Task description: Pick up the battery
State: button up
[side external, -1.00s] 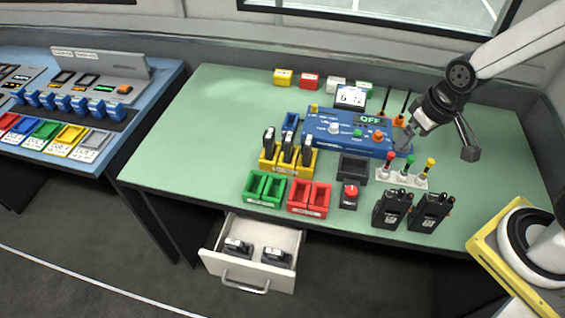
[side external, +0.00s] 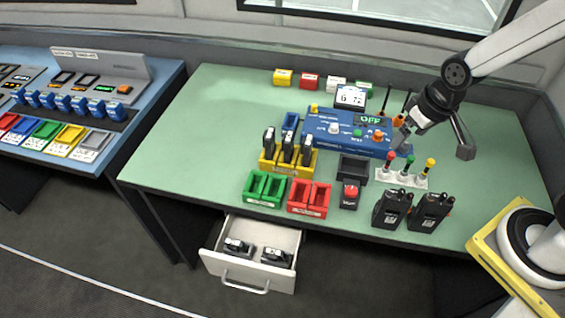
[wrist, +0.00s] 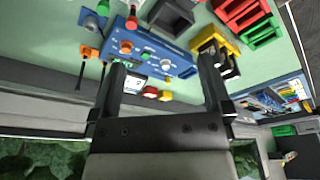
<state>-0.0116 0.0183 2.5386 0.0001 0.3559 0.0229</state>
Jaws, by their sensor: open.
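Several black batteries stand upright in the yellow rack (side external: 288,166) at the middle of the green table; one battery (side external: 288,148) is in its middle slot. Two more dark blocks that look like batteries, one at the left (side external: 237,246) and one at the right (side external: 276,257), lie in the open drawer below. My gripper (side external: 432,143) is open and empty, above the right part of the table, right of the blue tester. In the wrist view my gripper (wrist: 163,80) shows two spread fingers with nothing between them. The yellow rack (wrist: 214,42) shows there beyond the right finger.
The blue tester (side external: 340,135) with an OFF display stands behind the rack. Green bins (side external: 265,190), red bins (side external: 309,198), a black tray (side external: 353,167) and two radios (side external: 410,210) line the front. Left table area is clear.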

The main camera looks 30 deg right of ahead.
jog(key=w+a+f+m, duration=0.2)
jog(key=w+a, duration=0.5)
jog(key=w, duration=0.2)
jog(key=m+g, duration=0.3)
jog(key=m, duration=0.4)
send_near(236, 248)
jog(key=shift+w+d+f, duration=0.25)
jog(key=shift+w+f, duration=0.1)
jog(key=shift+w, duration=0.2)
jog(key=shift+w+d+f, duration=0.2)
jog(key=shift+w+f, duration=0.2)
jog(key=shift+w, duration=0.2)
jog(key=shift+s+a+f, duration=0.15)
jog(key=shift+a+f, duration=0.1)
jog(key=shift+a, duration=0.05)
jog(key=shift+f, duration=0.1)
jog(key=shift+f, duration=1.2)
